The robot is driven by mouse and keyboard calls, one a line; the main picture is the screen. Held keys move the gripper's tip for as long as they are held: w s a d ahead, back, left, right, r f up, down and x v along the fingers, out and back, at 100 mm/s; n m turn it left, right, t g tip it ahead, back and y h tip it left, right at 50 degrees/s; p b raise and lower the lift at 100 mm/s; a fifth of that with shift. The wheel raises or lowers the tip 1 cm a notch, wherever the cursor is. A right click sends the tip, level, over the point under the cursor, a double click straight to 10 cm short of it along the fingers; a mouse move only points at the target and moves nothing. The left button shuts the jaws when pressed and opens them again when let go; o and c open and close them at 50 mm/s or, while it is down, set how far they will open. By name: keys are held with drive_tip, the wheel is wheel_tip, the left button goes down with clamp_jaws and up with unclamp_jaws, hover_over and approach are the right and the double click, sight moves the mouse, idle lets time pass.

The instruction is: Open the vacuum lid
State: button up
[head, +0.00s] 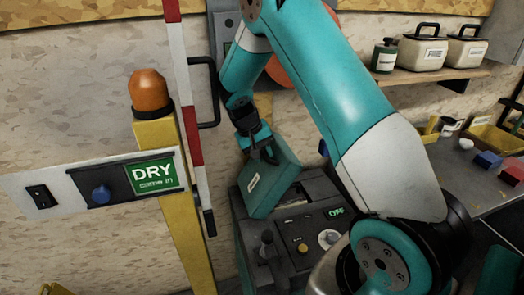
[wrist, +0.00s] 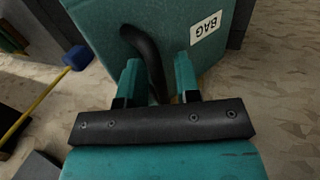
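The vacuum lid (head: 270,184) is a teal slab with a white label and a black handle. It stands tilted up at the vacuum's (head: 292,225) left side, with a dark opening showing beside it. In the wrist view the lid (wrist: 180,40) fills the top, its label reading "BAG" upside down. My gripper (head: 258,147) is at the lid's handle. In the wrist view the curved black handle (wrist: 148,55) runs between the two teal fingers of my gripper (wrist: 157,75). The fingers are apart, with a narrow gap beside the handle. The handle's near end is hidden.
A yellow post (head: 180,205) with an orange lamp (head: 150,92) and a "DRY" sign (head: 155,177) stands left of the vacuum. A workbench (head: 465,195) with coloured blocks and a shelf (head: 430,75) with canisters are at right.

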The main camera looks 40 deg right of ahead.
drive_tip(key=shift+o, duration=0.5)
drive_tip(key=shift+w, duration=0.1)
drive_tip(key=shift+r, duration=0.15)
drive_tip(key=shift+r, duration=0.1)
drive_tip(key=shift+r, duration=0.25)
wheel_tip(320, 180, up, 19)
drive_tip(key=shift+r, duration=0.15)
